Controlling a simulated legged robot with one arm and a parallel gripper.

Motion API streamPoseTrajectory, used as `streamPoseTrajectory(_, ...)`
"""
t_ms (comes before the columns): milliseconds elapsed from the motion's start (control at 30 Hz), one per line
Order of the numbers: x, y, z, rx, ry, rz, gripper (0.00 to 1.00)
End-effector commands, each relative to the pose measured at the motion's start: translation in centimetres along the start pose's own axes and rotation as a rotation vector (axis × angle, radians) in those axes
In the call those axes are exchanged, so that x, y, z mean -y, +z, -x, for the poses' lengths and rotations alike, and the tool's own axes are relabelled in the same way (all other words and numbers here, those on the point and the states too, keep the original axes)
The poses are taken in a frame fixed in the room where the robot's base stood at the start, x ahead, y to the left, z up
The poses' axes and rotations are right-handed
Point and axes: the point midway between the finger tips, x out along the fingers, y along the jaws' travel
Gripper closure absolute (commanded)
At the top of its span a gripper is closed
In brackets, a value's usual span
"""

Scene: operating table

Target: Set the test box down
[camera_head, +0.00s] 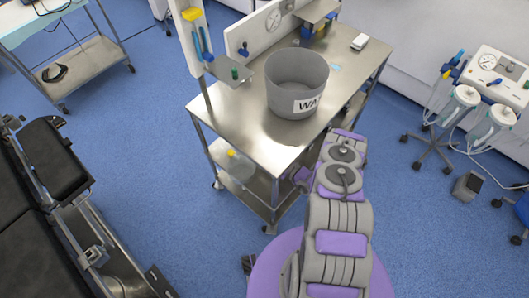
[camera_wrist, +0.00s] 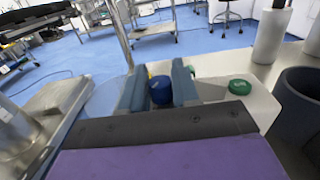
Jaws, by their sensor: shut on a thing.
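In the wrist view, my gripper's fingers (camera_wrist: 159,88) stand a little apart, with a blue round cap (camera_wrist: 160,92) between them. A pale grey flat-topped thing, which I take to be the test box (camera_wrist: 213,90), lies at the fingers and reaches to their right. A green cap (camera_wrist: 240,87) is on its right part. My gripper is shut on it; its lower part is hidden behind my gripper. In the head view, my arm reaches the steel cart's near right side, and my gripper and what it holds are not clear there.
The steel cart (camera_head: 247,128) bears a grey bucket (camera_head: 298,70) marked "WA", also in the wrist view (camera_wrist: 292,112), close on the right. A small white object (camera_head: 359,42) lies at the cart's far end. The cart's near left top is bare. A black operating table (camera_head: 35,255) stands left.

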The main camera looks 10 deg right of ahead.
Motion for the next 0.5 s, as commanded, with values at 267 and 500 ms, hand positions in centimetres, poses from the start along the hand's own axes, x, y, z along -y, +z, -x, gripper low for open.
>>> streamPoseTrajectory(267, 0.7, -0.5, -3.7, 0.005, 0.0, -0.005, 1.0)
streamPoseTrajectory(500, 0.7, -1.3, -4.8, 0.004, -0.002, -0.005, 1.0)
